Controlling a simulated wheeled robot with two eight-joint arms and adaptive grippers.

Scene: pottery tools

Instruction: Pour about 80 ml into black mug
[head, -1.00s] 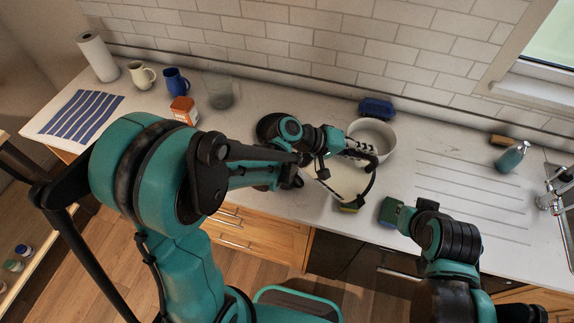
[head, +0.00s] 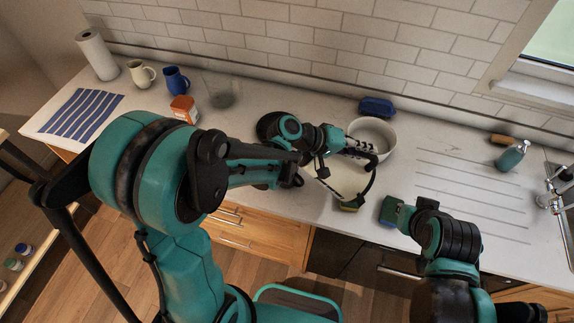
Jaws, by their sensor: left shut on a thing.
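My left gripper (head: 358,156) is over the counter in front of the white bowl. It is shut on a pale thing (head: 345,182) with a dark curved strip along its right side. My arm covers part of that thing, so I cannot tell its exact shape or whether it is tilted. I cannot make out a black mug for certain. A dark round thing (head: 267,126) shows partly behind my left forearm.
The white bowl (head: 384,130) and a blue item (head: 377,107) stand behind my left gripper. A cream mug (head: 141,74), blue mug (head: 176,80), orange-white box (head: 184,110) and clear glass (head: 221,92) stand at left. A teal bottle (head: 511,156) is near the sink.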

